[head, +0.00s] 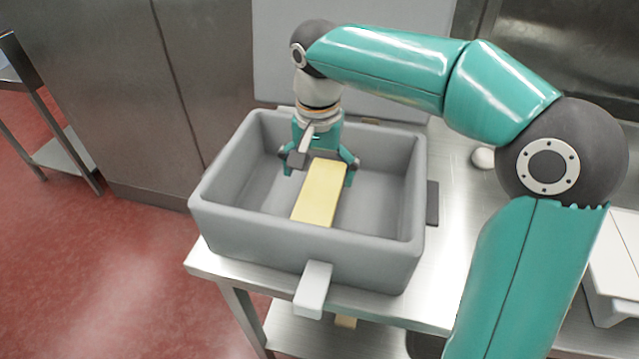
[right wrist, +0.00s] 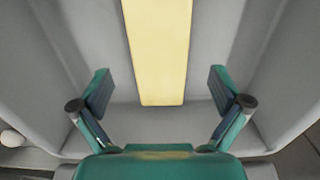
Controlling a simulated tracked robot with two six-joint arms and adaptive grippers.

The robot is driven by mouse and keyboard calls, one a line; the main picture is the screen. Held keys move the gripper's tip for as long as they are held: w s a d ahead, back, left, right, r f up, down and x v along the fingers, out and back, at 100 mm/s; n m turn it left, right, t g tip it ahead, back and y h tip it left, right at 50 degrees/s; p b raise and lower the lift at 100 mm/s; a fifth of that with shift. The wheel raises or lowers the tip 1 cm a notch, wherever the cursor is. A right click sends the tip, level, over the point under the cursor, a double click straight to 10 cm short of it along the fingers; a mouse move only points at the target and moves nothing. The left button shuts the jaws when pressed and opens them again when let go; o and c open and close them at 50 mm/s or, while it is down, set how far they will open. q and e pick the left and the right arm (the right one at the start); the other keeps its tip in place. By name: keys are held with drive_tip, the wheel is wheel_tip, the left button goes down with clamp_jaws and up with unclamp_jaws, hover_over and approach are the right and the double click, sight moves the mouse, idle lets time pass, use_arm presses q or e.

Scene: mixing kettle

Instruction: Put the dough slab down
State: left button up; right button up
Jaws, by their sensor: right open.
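The dough slab (head: 321,192) is a flat yellow bar lying in a grey open tub (head: 270,254), near the middle of its floor. It also shows in the right wrist view (right wrist: 158,50), running from the top edge down to between the fingers. My right gripper (head: 319,172) is inside the tub at the slab's far end. In the right wrist view my right gripper (right wrist: 158,92) is open, with a clear gap between each finger and the slab. My left gripper is not in view.
The tub stands on a steel table (head: 222,262), close to its left edge. A grey handle-like piece (head: 313,289) sticks out at its front. A white lidded box (head: 615,265) is at the far right. Red floor lies to the left.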

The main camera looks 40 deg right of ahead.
sight(319, 195)
wheel_tip(319, 195, up, 7)
drive_tip(key=p, duration=0.1)
drive_tip(key=shift+r, duration=0.2)
idle(0.4)
